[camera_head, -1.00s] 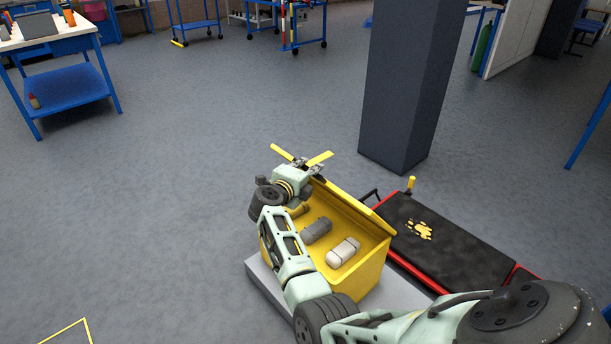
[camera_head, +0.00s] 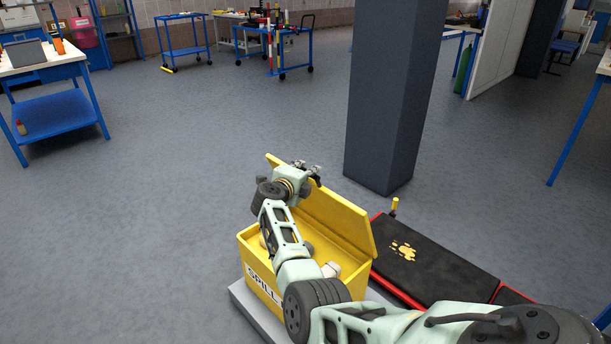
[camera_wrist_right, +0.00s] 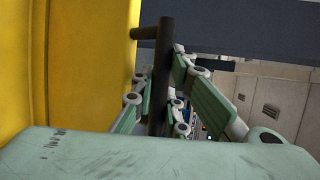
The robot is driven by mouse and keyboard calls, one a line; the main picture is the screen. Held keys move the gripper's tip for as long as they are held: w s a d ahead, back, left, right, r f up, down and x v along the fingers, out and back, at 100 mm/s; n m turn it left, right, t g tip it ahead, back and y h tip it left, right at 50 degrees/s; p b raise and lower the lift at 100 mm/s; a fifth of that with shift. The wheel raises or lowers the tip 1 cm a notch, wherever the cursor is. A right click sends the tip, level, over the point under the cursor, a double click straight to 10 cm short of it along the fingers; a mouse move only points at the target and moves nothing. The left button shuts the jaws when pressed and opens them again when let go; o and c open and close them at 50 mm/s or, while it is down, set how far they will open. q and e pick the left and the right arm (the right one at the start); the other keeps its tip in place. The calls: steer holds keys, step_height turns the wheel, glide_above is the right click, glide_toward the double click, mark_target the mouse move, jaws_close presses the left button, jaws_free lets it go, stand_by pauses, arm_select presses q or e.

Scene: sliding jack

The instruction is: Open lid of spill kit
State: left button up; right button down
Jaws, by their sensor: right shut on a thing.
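The yellow spill kit box (camera_head: 258,280), with "SPILL" on its front, stands open on a grey base. Its yellow lid (camera_head: 345,222) is raised at the back, its inner face showing. My right gripper (camera_head: 314,172) is at the lid's upper edge, behind my forearm. In the wrist view the right gripper's jointed fingers (camera_wrist_right: 160,100) are around a dark bar handle (camera_wrist_right: 166,60) beside the yellow lid surface (camera_wrist_right: 70,60). A pale item (camera_head: 330,269) shows inside the box; my arm hides much of the interior. My left gripper is out of view.
A black platform with red edges (camera_head: 430,262) lies right of the box. A dark square pillar (camera_head: 395,100) stands behind it. A blue-framed bench (camera_head: 55,110) is at far left. Open grey floor lies left of the box.

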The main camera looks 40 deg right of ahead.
steer(key=shift+r, duration=0.2)
steer(key=c, duration=1.7)
jaws_free()
steer(key=shift+a, duration=0.1)
steer(key=shift+c, duration=0.2)
steer(key=shift+f, duration=0.1)
steer(key=shift+a, duration=0.1)
steer(key=v, duration=0.7)
steer(key=shift+s, duration=0.1)
